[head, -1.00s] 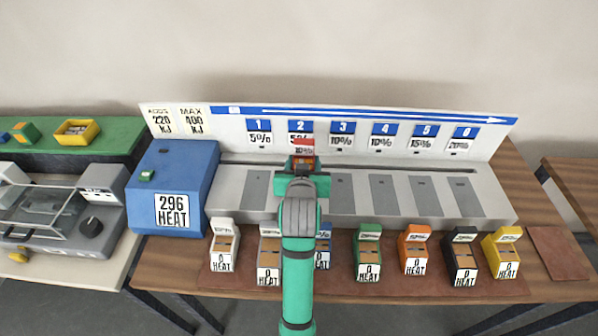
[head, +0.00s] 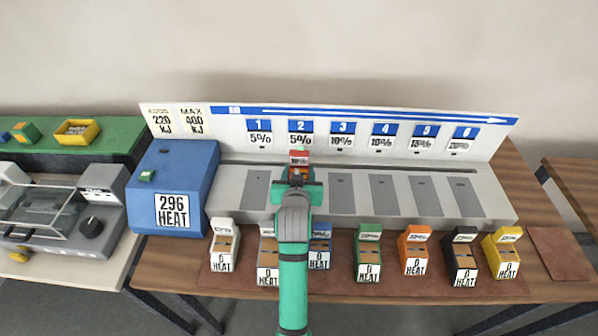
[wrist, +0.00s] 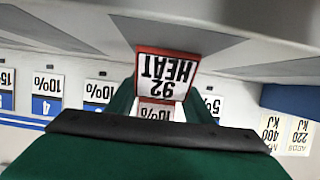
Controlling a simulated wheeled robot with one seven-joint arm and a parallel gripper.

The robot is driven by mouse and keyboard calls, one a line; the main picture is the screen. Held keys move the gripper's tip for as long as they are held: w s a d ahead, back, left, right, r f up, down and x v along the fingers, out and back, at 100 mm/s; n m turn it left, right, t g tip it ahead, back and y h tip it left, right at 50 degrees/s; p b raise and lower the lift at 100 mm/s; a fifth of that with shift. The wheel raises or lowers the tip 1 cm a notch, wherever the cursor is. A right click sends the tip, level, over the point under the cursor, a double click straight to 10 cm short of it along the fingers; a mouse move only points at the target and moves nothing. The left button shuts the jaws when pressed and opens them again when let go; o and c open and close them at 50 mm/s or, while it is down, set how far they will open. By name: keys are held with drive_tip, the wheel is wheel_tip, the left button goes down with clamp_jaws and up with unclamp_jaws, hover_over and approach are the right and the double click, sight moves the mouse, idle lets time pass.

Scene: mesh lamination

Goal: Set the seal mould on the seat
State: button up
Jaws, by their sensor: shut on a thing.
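A red mould (head: 298,158) with a "10%" tag is in my gripper (head: 298,180), at slot 2 of the grey slotted bench (head: 228,188). In the wrist view, the red mould (wrist: 168,70) appears upside down between the green fingers, with a "92 HEAT" label. My gripper is shut on it. The grey strip of slot 2 is hidden under my gripper and arm. I cannot tell whether the mould touches the bench. No label reads "seal", and which spot is called the seat does not show.
A blue unit reading "296 HEAT" (head: 172,190) stands left of the bench. Several coloured moulds, such as the green one (head: 368,258), line the front mat, some reading "0 HEAT". The strips under signs 1 and 3 to 6 are bare. A numbered sign board stands behind.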

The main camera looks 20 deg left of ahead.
drive_tip(key=o, duration=1.3)
drive_tip(key=shift+s+r, duration=0.15)
drive_tip(key=shift+r, duration=0.05)
drive_tip(key=v, duration=1.1)
drive_tip(key=shift+s+d+r, duration=0.1)
drive_tip(key=shift+s, duration=0.25)
